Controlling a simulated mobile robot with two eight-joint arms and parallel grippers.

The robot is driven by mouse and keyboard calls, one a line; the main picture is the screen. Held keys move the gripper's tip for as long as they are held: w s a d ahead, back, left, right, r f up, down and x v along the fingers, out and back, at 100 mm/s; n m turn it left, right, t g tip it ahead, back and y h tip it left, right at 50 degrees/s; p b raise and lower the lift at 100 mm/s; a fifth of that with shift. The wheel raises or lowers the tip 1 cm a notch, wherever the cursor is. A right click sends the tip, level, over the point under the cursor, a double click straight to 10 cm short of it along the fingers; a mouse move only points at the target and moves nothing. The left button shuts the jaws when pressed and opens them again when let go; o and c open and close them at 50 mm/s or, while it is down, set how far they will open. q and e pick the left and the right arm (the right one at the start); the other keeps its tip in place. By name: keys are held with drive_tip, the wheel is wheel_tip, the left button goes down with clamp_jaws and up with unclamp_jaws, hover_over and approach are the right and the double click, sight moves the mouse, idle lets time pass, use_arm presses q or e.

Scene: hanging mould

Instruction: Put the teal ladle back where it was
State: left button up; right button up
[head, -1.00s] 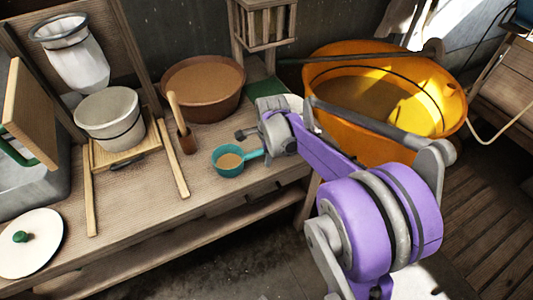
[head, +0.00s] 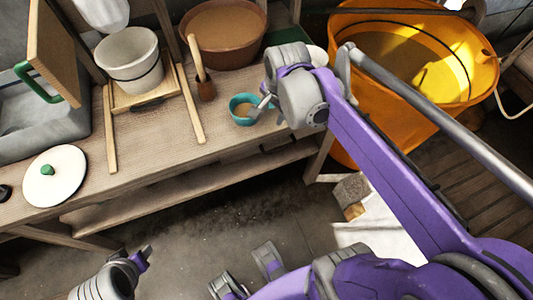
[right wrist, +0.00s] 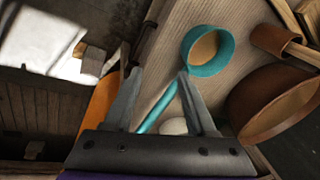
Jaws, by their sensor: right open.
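The teal ladle (head: 238,101) sits on the wooden bench, with brown contents in its cup. It also shows in the right wrist view (right wrist: 214,68), where its handle runs back between my fingers. In the head view my right gripper hides most of the handle. My right gripper (head: 262,104) is open beside the ladle's cup. In the right wrist view its fingers (right wrist: 160,75) stand apart on either side of the handle; I cannot tell whether they touch it. At the bottom of the head view are purple and grey parts of mine; which is my left gripper is unclear.
A brown bowl (head: 222,62) and a wooden pestle in a small cup (head: 206,90) stand behind the ladle. A large orange tub (head: 440,95) is right of the bench. A white strainer pot (head: 128,62) and white lid (head: 55,184) are left.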

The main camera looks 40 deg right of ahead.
drive_tip(key=s+a+f+n+t, duration=0.2)
drive_tip(key=s+a+f+n, duration=0.5)
drive_tip(key=s+a+n, duration=0.4)
drive_tip(key=n, duration=0.5)
drive_tip(key=shift+f+y, duration=0.4)
drive_tip(key=shift+a, duration=0.1)
